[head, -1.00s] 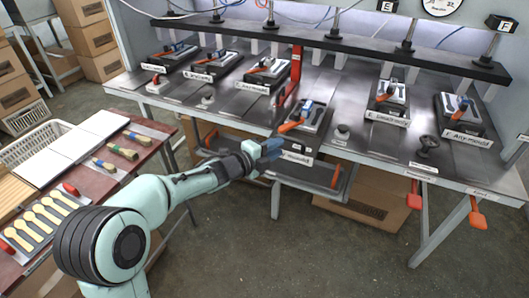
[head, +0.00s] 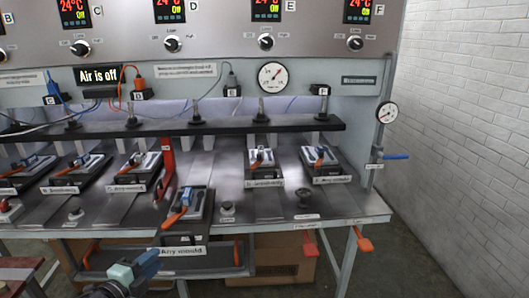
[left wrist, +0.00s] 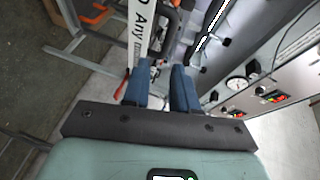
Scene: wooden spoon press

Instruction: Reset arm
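My left gripper (head: 148,264) is at the lower left of the head view, in front of the front edge of the press bench. Its two blue fingers also show in the left wrist view (left wrist: 161,68). They stand apart with nothing between them, so it is open and empty. Most of the left arm is below the frame. The nearest mould (head: 185,208), with orange and blue handles, sits on the bench behind the gripper. My right arm and gripper are not in view.
The steel press bench (head: 345,204) carries several moulds under a black bar (head: 225,127). A cardboard box (head: 280,262) is beneath. A valve with a blue handle (head: 396,156) is at right. Floor at right is clear.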

